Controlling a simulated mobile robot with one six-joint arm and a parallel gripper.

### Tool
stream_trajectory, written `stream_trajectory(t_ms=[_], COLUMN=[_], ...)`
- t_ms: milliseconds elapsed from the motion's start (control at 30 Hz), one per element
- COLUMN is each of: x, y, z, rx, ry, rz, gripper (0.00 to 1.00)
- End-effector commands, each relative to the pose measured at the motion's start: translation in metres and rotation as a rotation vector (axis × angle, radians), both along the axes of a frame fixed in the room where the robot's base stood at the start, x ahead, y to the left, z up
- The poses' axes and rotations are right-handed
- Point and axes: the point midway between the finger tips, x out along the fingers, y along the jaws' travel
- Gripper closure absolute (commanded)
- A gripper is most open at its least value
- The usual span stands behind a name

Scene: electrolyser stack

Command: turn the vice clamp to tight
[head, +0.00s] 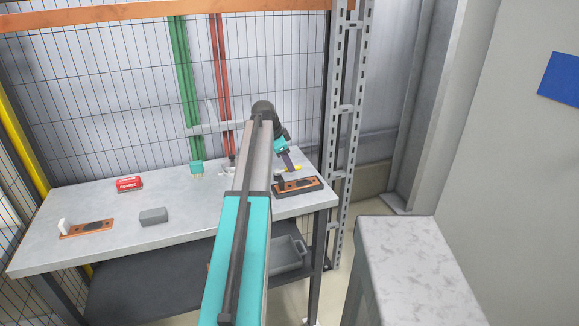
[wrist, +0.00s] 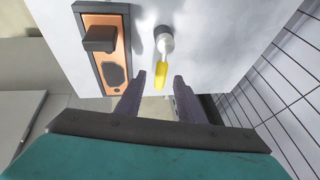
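A yellow handle (wrist: 161,75) on a grey round post (wrist: 165,42) stands on the grey bench top, and looks like the vice clamp's lever. In the head view the yellow handle (head: 298,168) shows just right of my gripper (head: 288,162). In the wrist view my gripper (wrist: 158,77) is open, its two purple fingers apart, with the handle's end between the tips in the picture. Whether the fingers are level with the handle, or touch it, I cannot tell. Nothing is held. The clamp's jaws are not clear in either view.
A dark-framed copper plate with a dark block (wrist: 100,40) lies beside the post. A red box (head: 129,184), a grey block (head: 153,216) and another copper plate (head: 92,229) lie farther left on the bench (head: 110,250). Wire mesh (wrist: 285,75) stands close on the right.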

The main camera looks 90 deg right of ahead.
Motion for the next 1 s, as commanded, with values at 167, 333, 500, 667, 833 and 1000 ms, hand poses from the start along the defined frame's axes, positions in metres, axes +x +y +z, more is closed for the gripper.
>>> stream_trajectory(t_ms=[167,333,500,667,833,1000], x=[0.006,0.013,0.019,0.024,0.028,0.03], y=[0.007,0.014,0.021,0.027,0.032,0.035], z=[0.021,0.041,0.062,0.08,0.096,0.102], rx=[-0.001,-0.001,-0.001,0.0,0.001,0.002], ry=[0.001,0.001,0.001,0.001,0.001,0.001], rz=[0.0,0.0,0.0,0.0,-0.002,-0.002], gripper=[0.65,0.65,0.65,0.65,0.65,0.65])
